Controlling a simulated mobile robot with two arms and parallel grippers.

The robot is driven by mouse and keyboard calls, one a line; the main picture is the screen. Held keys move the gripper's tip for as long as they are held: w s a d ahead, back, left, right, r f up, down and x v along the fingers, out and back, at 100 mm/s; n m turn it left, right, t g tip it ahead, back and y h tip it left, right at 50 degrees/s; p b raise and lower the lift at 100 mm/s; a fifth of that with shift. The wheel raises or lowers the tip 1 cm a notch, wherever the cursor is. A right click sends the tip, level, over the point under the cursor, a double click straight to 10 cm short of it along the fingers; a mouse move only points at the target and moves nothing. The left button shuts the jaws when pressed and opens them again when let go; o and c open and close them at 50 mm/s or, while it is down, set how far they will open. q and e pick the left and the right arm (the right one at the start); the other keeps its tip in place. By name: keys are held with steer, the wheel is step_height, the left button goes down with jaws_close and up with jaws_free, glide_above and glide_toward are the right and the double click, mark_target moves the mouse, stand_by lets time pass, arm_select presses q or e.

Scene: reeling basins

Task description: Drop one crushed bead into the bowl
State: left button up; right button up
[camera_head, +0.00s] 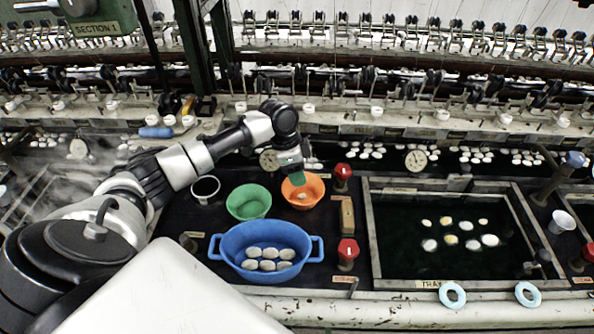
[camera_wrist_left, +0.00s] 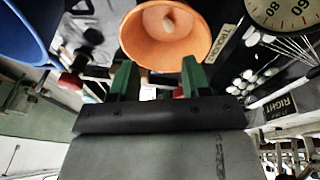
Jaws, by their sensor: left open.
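The orange bowl (camera_head: 309,187) stands on the dark bench behind the blue tub. One small pale lump (camera_wrist_left: 168,24) shows inside the orange bowl; the head view shows it as a light spot (camera_head: 302,197). I cannot tell if it is crushed. My left gripper (camera_head: 291,168) is over the back left of the orange bowl. In the left wrist view the green fingers (camera_wrist_left: 159,75) are apart with nothing between them, and the bowl (camera_wrist_left: 150,50) lies just beyond them. The green bowl (camera_head: 248,203) to the left looks empty. My right gripper is not in view.
The blue two-handled tub (camera_head: 226,246) holds several pale oval pieces. A dark water tray (camera_head: 460,274) at right holds several white and yellowish pieces. Red knobs (camera_head: 343,171) (camera_head: 348,249) and a wooden block (camera_head: 347,215) stand close by the bowl. Reeling machinery lines the back.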

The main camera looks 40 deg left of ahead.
arm_select(q)
steer(key=b+v, duration=0.1)
steer(key=v, duration=0.9)
steer(key=shift+r, duration=0.35)
steer(key=shift+a, duration=0.1)
